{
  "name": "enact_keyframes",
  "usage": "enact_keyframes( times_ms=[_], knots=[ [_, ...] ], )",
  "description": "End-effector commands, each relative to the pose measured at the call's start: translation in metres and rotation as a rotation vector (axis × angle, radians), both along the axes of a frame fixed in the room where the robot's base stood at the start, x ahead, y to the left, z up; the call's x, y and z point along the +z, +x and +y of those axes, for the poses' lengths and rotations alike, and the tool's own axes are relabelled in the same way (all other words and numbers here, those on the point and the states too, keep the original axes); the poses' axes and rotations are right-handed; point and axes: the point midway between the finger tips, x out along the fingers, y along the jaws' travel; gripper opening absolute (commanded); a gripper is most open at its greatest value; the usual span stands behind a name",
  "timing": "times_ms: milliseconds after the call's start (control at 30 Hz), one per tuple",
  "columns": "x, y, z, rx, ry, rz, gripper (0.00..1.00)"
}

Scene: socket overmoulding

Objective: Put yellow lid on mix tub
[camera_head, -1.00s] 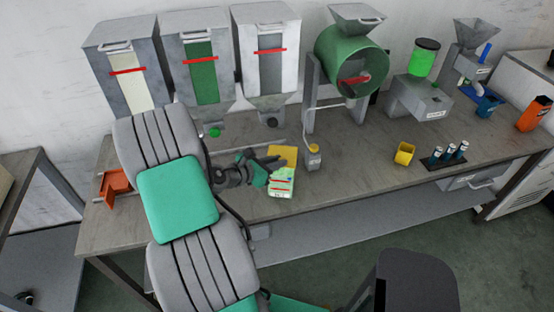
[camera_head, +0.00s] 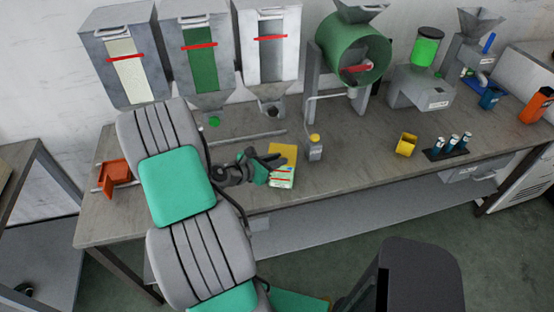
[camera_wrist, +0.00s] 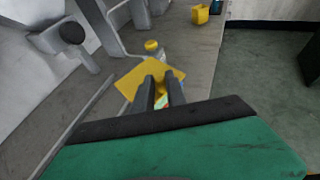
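The yellow lid (camera_head: 284,152) is a flat square plate at my gripper (camera_head: 272,161), above the back part of a small tub. This tub, which I take for the mix tub (camera_head: 282,180), stands near the bench's front edge with a white, green and red label. In the wrist view the lid (camera_wrist: 133,82) spreads to both sides of my gripper (camera_wrist: 158,76), with yellow between the close-set fingers. They appear shut on the lid. The lid hides most of the tub's top; whether lid and rim touch cannot be told.
A small yellow-capped bottle (camera_head: 315,148) stands close to the right of the tub. A yellow cup (camera_head: 405,145) and a black vial rack (camera_head: 447,150) stand farther right. An orange bin (camera_head: 115,174) is at the left. Hoppers and a green drum mixer (camera_head: 350,50) line the back.

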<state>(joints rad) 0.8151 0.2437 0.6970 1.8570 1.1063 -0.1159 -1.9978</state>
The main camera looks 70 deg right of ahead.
Motion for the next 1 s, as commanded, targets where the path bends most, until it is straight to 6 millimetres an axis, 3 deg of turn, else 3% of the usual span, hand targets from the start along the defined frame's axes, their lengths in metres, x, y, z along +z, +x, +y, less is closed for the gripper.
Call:
enact_keyframes(
  times_ms=[267, 567, 1000],
  knots=[
    [0.000, 0.000, 0.000, 0.000, 0.000, 0.000, 0.40],
    [0.002, 0.003, 0.004, 0.003, 0.000, 0.000, 0.40],
    [0.029, 0.037, 0.061, 0.003, -0.001, -0.001, 0.40]
  ],
)
